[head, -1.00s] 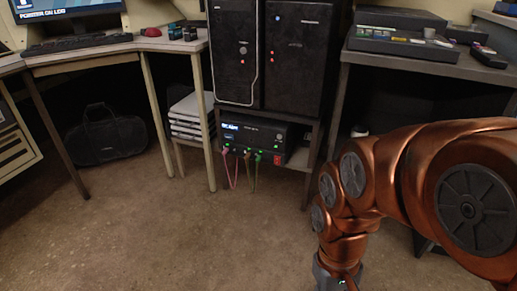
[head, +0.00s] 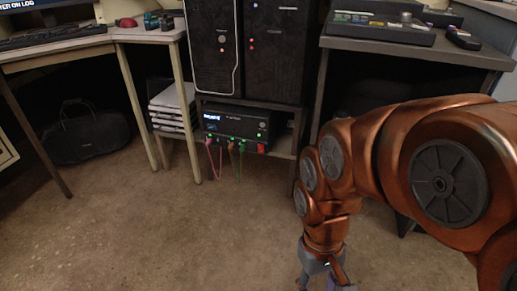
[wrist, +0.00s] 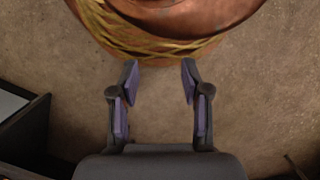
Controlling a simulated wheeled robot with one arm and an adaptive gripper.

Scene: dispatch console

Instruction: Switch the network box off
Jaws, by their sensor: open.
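The network box (head: 237,124) is a black unit on the low shelf under two dark computer towers. Its front shows a small lit display, green lights, and pink, orange and green cables plugged in along the lower edge. A red part (head: 263,149) sits at its lower right; I cannot tell its position or setting. My gripper (head: 328,284) hangs low at the bottom of the head view, in front of and to the right of the box, well apart from it. In the wrist view my gripper (wrist: 160,80) is open and empty over the brown floor.
The computer towers (head: 248,50) stand above the box. A desk (head: 75,50) is at left, with stacked white items (head: 172,107) beside the shelf. A dark bag (head: 88,135) lies under the desk. A right table (head: 420,46) carries a control panel. The floor in front is clear.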

